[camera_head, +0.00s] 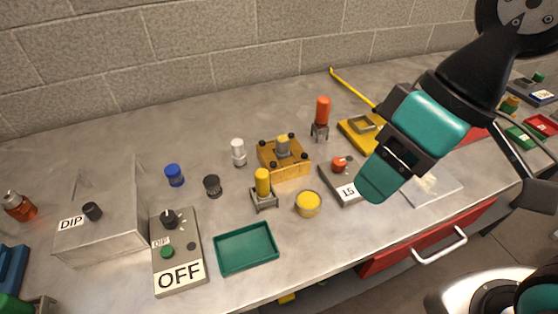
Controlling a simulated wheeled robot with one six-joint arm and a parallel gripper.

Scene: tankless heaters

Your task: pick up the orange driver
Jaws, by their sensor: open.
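The orange driver (322,110) stands upright in a small dark grey stand (320,132) on the grey bench, toward the back, with its orange handle up. My gripper (400,153) has teal fingers and is open and empty. It is above the bench, to the right of and nearer than the orange driver, apart from it. My gripper and arm hide part of the bench to the right.
A yellow fixture block (285,160) and a yellow driver (262,182) in its own stand are left of the orange driver. A "15" block (346,192) lies near my gripper. A green tray (246,249) sits near the front. A wall (200,60) closes the back.

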